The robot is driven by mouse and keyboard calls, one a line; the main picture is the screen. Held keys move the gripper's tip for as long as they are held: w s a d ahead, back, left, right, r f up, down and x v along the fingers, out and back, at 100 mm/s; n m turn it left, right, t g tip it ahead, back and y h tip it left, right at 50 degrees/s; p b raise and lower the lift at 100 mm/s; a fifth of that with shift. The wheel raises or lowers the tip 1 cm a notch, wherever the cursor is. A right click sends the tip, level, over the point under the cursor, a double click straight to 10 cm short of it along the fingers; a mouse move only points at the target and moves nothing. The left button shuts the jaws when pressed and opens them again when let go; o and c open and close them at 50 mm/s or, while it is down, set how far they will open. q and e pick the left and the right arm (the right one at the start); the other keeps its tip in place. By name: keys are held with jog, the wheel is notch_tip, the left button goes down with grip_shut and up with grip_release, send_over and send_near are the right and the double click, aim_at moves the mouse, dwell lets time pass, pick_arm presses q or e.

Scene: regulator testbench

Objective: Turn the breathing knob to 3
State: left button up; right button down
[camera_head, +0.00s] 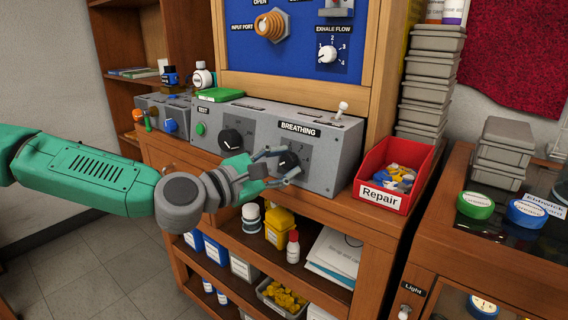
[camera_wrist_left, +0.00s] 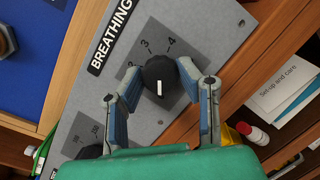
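The breathing knob (camera_head: 288,160) is a black round knob on the grey panel under the "BREATHING" label (camera_head: 298,129). In the left wrist view the knob (camera_wrist_left: 161,72) shows a white mark toward the picture's bottom. Printed numbers 3 and 4 show above it there; other numbers are partly hidden. My left gripper (camera_head: 276,165) is at the knob, and in the left wrist view its two fingers (camera_wrist_left: 160,80) stand open on either side of it. I cannot tell whether a fingertip touches it. My right gripper is not in view.
Another black knob (camera_head: 231,140) sits left on the same panel. A toggle switch (camera_head: 341,108) stands on top of the panel. A red "Repair" bin (camera_head: 411,157) is close on the right. Bottles and boxes fill the shelf below.

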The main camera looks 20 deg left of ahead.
pick_arm(q)
jog(key=shift+c, duration=0.8)
jog(key=shift+m, duration=0.3)
